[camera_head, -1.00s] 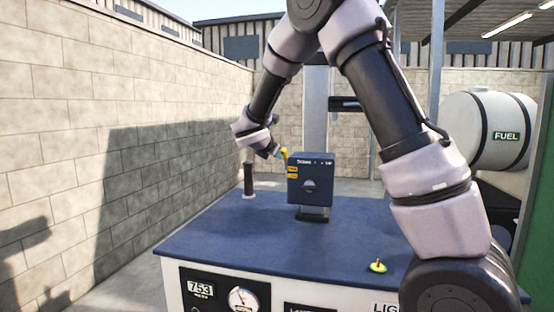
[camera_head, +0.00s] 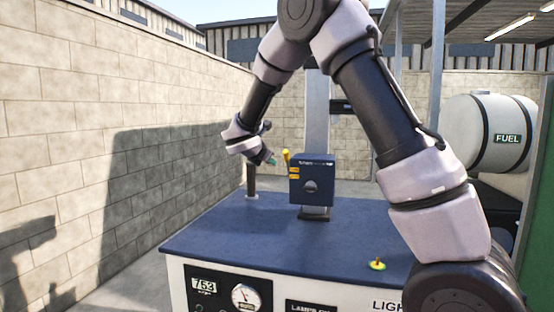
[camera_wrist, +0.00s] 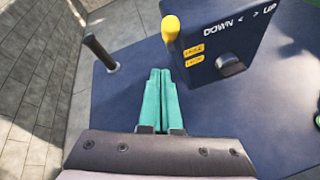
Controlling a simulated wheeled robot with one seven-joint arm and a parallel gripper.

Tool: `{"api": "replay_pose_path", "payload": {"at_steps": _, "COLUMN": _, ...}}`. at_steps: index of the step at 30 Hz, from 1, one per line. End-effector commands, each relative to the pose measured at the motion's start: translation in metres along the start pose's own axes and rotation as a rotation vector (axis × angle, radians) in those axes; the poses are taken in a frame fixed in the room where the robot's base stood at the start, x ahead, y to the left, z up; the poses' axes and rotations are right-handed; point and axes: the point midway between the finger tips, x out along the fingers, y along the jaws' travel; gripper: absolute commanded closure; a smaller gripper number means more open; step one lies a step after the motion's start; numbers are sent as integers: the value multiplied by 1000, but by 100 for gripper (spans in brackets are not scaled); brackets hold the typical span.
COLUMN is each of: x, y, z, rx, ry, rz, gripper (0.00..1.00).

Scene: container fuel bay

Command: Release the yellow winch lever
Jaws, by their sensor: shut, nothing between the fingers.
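The yellow winch lever (camera_head: 286,156) stands up at the left side of the dark blue winch box (camera_head: 312,197). In the wrist view the lever's rounded yellow end (camera_wrist: 170,27) shows beside the box (camera_wrist: 225,50), which is marked DOWN and UP. My gripper (camera_head: 272,161) is just left of the lever in the head view. In the wrist view its teal fingers (camera_wrist: 160,72) lie together with nothing between them, and their tips are below the lever's end, apart from it in the picture.
The blue bench top (camera_head: 235,240) is mostly clear. A dark upright post (camera_head: 251,180) stands at its back left corner. A yellow-green knob (camera_head: 377,264) sits at the front right. A grey column rises behind the box, and a block wall runs along the left.

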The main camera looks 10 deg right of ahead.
Motion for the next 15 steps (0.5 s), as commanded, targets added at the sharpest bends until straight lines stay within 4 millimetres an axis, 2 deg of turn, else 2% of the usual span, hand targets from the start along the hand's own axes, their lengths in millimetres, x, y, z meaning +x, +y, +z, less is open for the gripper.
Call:
{"api": "replay_pose_path", "payload": {"at_steps": 1, "x": -13, "y": 2, "z": 5, "rx": 7, "ry": 1, "rz": 5, "gripper": 100}}
{"api": "replay_pose_path", "payload": {"at_steps": 6, "x": -47, "y": 5, "z": 10, "rx": 4, "ry": 3, "rz": 4, "gripper": 100}}
{"api": "replay_pose_path", "payload": {"at_steps": 12, "x": -75, "y": 8, "z": 15, "rx": 2, "ry": 3, "rz": 3, "gripper": 100}}
{"api": "replay_pose_path", "payload": {"at_steps": 15, "x": -81, "y": 8, "z": 16, "rx": 1, "ry": 3, "rz": 1, "gripper": 100}}
